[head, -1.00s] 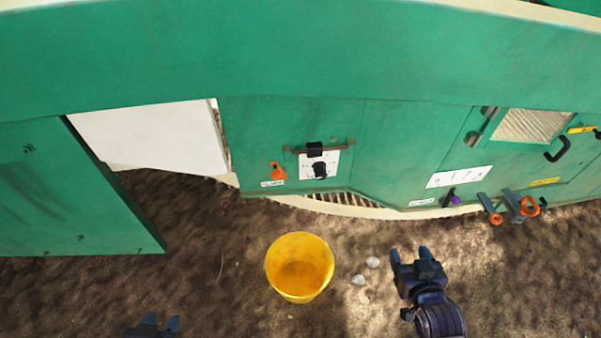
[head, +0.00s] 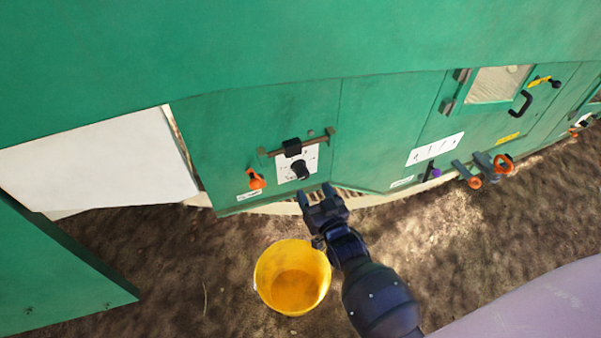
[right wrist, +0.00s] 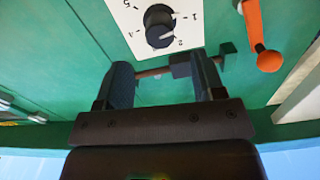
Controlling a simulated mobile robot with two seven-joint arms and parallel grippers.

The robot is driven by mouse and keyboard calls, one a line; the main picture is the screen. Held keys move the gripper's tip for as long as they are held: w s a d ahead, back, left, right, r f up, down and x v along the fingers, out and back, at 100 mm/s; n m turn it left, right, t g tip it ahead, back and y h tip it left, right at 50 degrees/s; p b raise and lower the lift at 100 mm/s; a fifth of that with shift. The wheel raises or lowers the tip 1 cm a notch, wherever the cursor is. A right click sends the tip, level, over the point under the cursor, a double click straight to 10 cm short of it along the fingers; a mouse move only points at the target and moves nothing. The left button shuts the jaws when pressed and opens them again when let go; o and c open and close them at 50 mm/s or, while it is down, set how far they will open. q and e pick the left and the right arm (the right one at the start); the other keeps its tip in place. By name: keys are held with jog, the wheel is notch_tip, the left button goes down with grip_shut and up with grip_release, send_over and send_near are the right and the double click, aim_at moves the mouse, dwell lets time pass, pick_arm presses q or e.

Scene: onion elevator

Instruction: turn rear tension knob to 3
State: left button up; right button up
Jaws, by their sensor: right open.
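A black knob (head: 300,169) sits on a white scale plate (head: 311,155) on the green machine wall, under a rusty bar with a black block. In the right wrist view the knob (right wrist: 158,24) shows near the top, with figures 1, 2, 4 and 5 readable around it. A white mark on the knob seems to point near the 2. My right gripper (head: 322,196) is open and empty, just below and right of the plate in the head view. In the right wrist view its fingers (right wrist: 165,78) are spread, apart from the knob. My left gripper is out of view.
An orange handle (head: 256,179) is left of the plate. A yellow bucket (head: 292,277) stands on the soil below my right gripper. Farther right are a purple-tipped lever (head: 434,172) and orange-ended levers (head: 488,166). A white panel (head: 95,160) is at left.

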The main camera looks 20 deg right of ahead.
aim_at(304, 177)
jog(key=w, duration=0.3)
jog(key=w+b, duration=0.1)
jog(key=w, duration=0.2)
jog(key=shift+a+f, duration=0.15)
jog(key=shift+f, duration=0.05)
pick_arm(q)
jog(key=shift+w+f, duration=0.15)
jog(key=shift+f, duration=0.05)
pick_arm(e)
jog(key=shift+w+r, duration=0.1)
jog(key=shift+w, duration=0.65)
jog(key=c, duration=0.9)
jog(key=shift+c, duration=0.2)
